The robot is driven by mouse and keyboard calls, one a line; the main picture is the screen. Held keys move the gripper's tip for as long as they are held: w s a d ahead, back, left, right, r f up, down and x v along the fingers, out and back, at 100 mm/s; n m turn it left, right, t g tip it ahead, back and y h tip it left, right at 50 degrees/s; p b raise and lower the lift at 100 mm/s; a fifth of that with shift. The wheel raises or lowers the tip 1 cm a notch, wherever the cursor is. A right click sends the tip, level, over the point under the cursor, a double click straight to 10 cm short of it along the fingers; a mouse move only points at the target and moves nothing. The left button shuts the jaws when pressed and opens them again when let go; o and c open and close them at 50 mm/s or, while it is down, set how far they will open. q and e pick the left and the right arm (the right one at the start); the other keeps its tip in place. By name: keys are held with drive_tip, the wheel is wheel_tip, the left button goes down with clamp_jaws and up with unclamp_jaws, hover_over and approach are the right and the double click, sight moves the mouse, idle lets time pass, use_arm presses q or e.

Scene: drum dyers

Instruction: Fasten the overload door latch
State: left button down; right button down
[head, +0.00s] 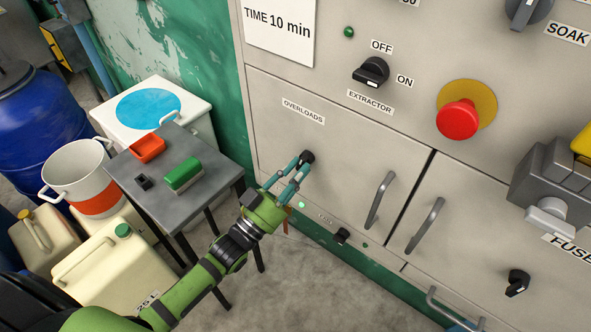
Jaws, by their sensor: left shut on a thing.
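The overload door (335,165) is a pale grey panel labelled OVERLOADS, with a grey bar handle (380,200) near its right edge. It sits flush with the cabinet front. A small black latch knob (307,156) is on the door, below the label. My left gripper (299,168) reaches up from the lower left and is shut on this latch knob, its fingers hiding part of it. The knob's exact turn is hard to tell. My right gripper is not in view.
A grey side table (195,205) with a green block (183,174) stands left of my left forearm. White bucket (78,170), jerrycans and a blue drum (40,120) crowd the left. The extractor switch (372,72) and red stop button (458,120) are above the door.

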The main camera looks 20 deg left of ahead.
use_arm(q)
drive_tip(key=shift+r+n+t+y, duration=0.3)
drive_tip(key=shift+n+y, duration=0.1)
drive_tip(key=shift+n, duration=0.55)
drive_tip(key=shift+r+n+t+y, duration=0.3)
drive_tip(key=shift+n+y, duration=0.1)
drive_tip(key=shift+n, duration=0.85)
drive_tip(key=c, duration=1.1)
unclamp_jaws()
drive_tip(key=shift+c, duration=0.2)
drive_tip(key=shift+f, duration=0.3)
drive_tip(key=v, duration=1.2)
